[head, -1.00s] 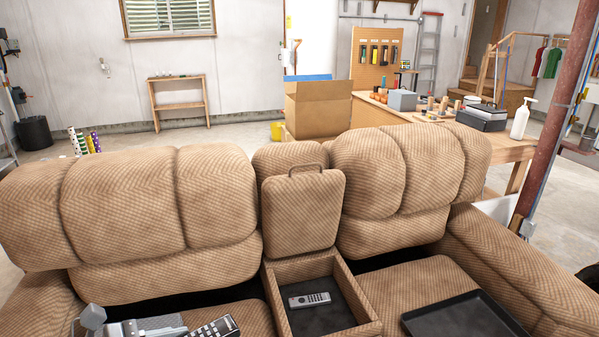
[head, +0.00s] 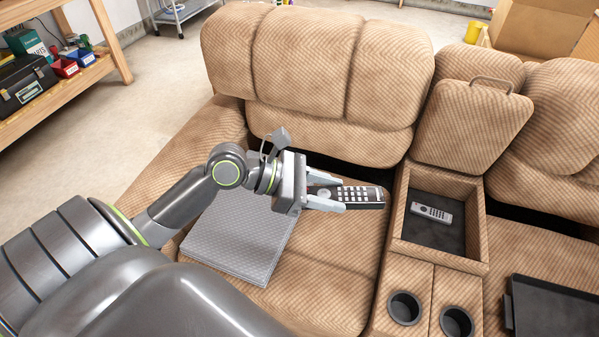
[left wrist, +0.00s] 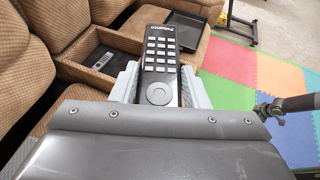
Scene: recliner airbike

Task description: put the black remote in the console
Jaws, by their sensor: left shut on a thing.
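The black remote (head: 358,194) with pale buttons is between the fingers of my left gripper (head: 326,197), which is shut on it. It points to the right, over the left seat, apart from the console. The remote (left wrist: 160,55) also shows in the left wrist view, its far end beyond the fingertips. The console (head: 481,205) is an open bin with its padded lid (head: 473,122) raised, to the right of the remote. A grey remote (head: 431,212) lies on its dark floor. The console (left wrist: 78,72) also shows in the left wrist view. My right gripper is not in view.
Two cup holders (head: 405,308) are in front of the bin. A black tray (head: 555,310) lies on the right seat. A grey textured flat thing (head: 237,235) lies on the left seat under my left arm. The bin's opening is clear above.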

